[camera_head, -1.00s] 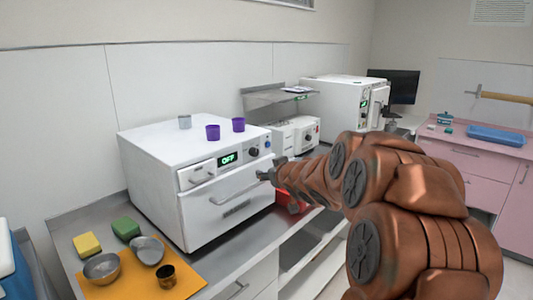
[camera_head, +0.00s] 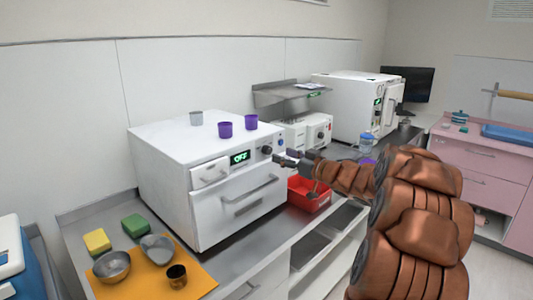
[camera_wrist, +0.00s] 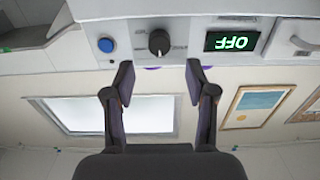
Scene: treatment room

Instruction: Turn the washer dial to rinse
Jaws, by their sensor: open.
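The washer (camera_head: 165,165) is a white box on the steel counter, with a green display (camera_head: 240,157) reading OFF on its front. Its black dial (camera_head: 266,150) sits right of the display in the head view. In the wrist view the picture is upside down, and the dial (camera_wrist: 159,41) shows between the display (camera_wrist: 231,41) and a blue button (camera_wrist: 106,45). My gripper (camera_wrist: 159,75) is open and empty, its fingertips just short of the dial and either side of it. In the head view my gripper (camera_head: 283,158) is close to the panel's right end.
An orange mat (camera_head: 195,282) with metal bowls (camera_head: 111,265) lies in front. A second white machine (camera_head: 318,130) stands behind.

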